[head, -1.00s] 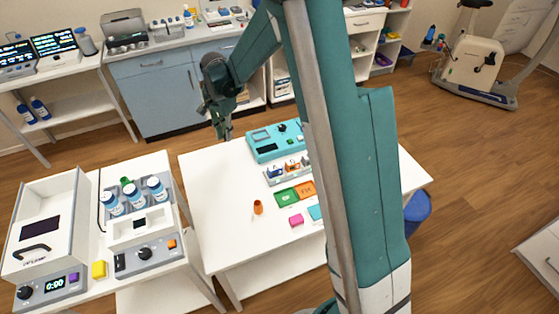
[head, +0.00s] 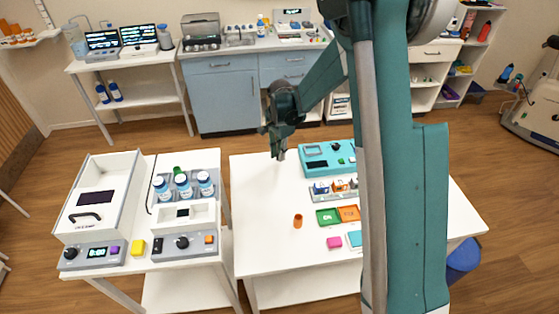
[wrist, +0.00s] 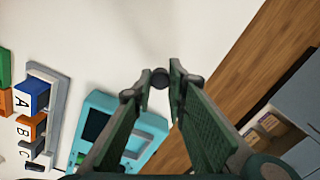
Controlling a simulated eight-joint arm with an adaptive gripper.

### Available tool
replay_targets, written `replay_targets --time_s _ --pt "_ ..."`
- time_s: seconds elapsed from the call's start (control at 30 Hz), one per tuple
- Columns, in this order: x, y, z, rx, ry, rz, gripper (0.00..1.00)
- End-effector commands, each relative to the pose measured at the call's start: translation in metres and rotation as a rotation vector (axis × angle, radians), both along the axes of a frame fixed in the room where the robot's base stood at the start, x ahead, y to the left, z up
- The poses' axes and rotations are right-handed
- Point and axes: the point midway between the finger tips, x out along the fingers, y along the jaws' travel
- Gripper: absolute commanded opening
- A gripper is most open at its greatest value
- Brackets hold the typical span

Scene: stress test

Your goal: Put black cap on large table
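The black cap (wrist: 160,78) appears as a small dark round thing between the two fingertips in the wrist view. My gripper (wrist: 160,80) looks closed on it, with white tabletop behind. In the head view my gripper (head: 280,154) points down by the back left part of a white table (head: 262,200), which I take as the large table. The cap is too small to make out in the head view. The exact height above the table is hard to tell.
A teal device (head: 322,165), a rack of small labelled blocks (head: 325,195), coloured tiles (head: 328,217) and an orange cup (head: 298,221) stand on this table. A smaller table at left holds bottles (head: 183,186) and instruments. The table's left part is clear.

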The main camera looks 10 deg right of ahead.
Motion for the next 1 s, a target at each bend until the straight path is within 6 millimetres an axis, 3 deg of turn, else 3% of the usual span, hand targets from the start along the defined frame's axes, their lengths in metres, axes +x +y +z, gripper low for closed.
replay_targets --time_s 0.43,0.93,1.0 --pt "0.000 0.000 -0.035 0.000 0.000 0.000 0.11" --pt "0.000 0.000 -0.041 0.000 0.000 0.000 0.11" --pt "0.000 0.000 -0.041 0.000 0.000 0.000 0.22"
